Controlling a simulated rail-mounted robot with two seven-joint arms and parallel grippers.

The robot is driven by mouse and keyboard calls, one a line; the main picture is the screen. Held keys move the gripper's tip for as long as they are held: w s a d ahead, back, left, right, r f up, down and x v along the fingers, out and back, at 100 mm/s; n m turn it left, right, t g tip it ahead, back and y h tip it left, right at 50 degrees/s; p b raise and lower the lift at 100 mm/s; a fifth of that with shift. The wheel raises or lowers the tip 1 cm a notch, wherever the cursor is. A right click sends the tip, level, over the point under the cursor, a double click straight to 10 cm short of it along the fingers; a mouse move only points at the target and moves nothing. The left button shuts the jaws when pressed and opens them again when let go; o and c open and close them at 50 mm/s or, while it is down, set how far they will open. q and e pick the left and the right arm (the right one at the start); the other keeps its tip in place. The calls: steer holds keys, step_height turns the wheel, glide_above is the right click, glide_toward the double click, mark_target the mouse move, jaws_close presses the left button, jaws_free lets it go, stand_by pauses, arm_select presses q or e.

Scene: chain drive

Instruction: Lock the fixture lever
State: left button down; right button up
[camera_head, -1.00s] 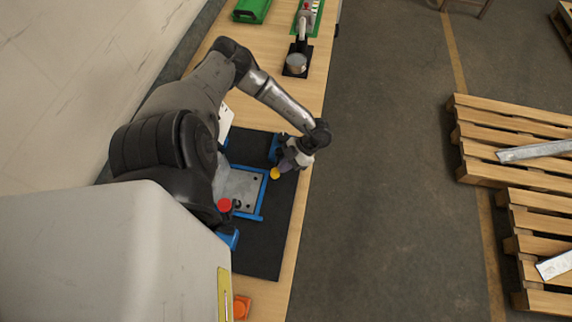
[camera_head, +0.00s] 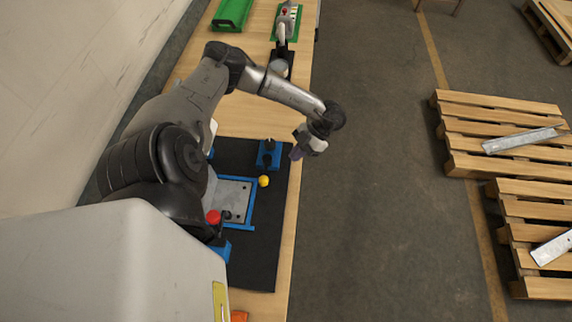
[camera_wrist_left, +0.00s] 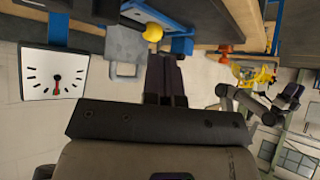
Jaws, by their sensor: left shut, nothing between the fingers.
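The fixture is a blue frame (camera_head: 251,205) around a grey metal plate (camera_head: 234,195), lying on a black mat (camera_head: 262,255). A yellow ball knob (camera_head: 264,181) sits at the frame's right edge, and a red knob (camera_head: 213,216) at its near left. I cannot tell which knob belongs to the lever. My left gripper (camera_head: 296,154) is shut and empty, to the upper right of the yellow knob and apart from it. In the left wrist view, its dark fingers (camera_wrist_left: 165,76) lie together, below the yellow knob (camera_wrist_left: 153,32). My right gripper is not in view.
A blue block with black knobs (camera_head: 269,154) stands just left of my left gripper. A green crate (camera_head: 231,14) is at the table's far end. A white dial panel (camera_wrist_left: 55,75) shows in the left wrist view. Open floor lies right of the table edge.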

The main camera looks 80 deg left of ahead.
arm_select(q)
steer(key=v, duration=0.4)
steer(key=shift+d, duration=0.1)
stand_by(0.7)
